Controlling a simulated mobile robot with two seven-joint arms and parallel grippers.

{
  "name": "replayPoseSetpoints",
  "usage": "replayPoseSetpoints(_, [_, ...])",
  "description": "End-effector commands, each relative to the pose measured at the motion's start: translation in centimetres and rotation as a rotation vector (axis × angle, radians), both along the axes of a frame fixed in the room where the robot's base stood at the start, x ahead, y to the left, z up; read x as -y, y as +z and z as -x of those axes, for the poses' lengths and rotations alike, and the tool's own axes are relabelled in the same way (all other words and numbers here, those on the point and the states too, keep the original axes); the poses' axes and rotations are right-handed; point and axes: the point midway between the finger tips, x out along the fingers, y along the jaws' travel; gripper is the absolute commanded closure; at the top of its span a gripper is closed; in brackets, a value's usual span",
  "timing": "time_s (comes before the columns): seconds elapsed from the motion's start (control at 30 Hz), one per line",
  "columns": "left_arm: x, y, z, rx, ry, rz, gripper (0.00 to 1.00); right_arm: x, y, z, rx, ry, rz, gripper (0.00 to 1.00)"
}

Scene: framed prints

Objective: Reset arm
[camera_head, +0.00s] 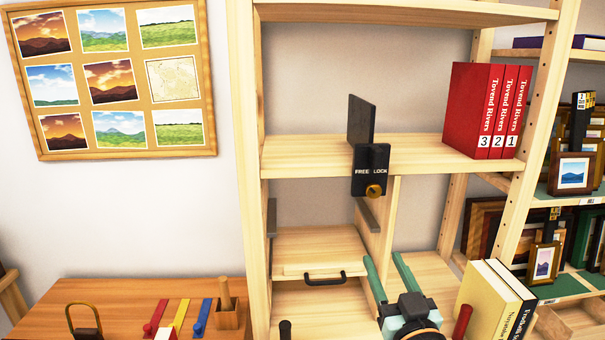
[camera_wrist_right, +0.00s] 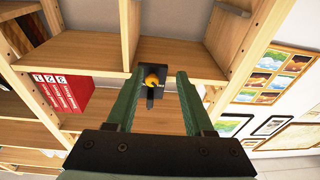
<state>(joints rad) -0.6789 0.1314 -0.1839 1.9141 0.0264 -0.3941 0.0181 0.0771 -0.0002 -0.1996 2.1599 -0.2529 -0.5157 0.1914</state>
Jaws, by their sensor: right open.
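My right gripper (camera_head: 383,257) is in the lower middle of the head view, its two green fingers spread and pointing at the shelf unit, with nothing between them. In the right wrist view the open fingers (camera_wrist_right: 159,76) frame a black lock plate (camera_wrist_right: 150,72) with a yellow knob, which stands beyond them. In the head view this plate (camera_head: 371,160), marked FREE and LOCK, hangs at the shelf's front edge above the gripper, its brass knob (camera_head: 374,191) at the bottom. The gripper appears apart from it. My left gripper is not in view.
A wooden shelf unit (camera_head: 250,120) holds red books (camera_head: 483,110) and a drawer with a black handle (camera_head: 325,279). Pale books (camera_head: 492,300) stand right of my gripper. A low table (camera_head: 120,292) with a padlock-like item (camera_head: 84,322) is at left. Framed pictures fill the right shelves.

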Motion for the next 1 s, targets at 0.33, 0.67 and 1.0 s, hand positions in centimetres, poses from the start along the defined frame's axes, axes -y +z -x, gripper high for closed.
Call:
replayPoseSetpoints(0.33, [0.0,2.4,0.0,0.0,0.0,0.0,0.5,-0.1,-24.9,10.5,-0.566,0.086,0.051,0.47])
replayPoseSetpoints(0.67, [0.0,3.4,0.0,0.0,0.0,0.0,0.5,0.5,-35.7,23.2,-0.88,0.132,0.054,0.47])
replayPoseSetpoints(1.0, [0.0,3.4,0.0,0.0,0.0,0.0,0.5,0.5,-36.6,24.5,-0.908,0.136,0.053,0.47])
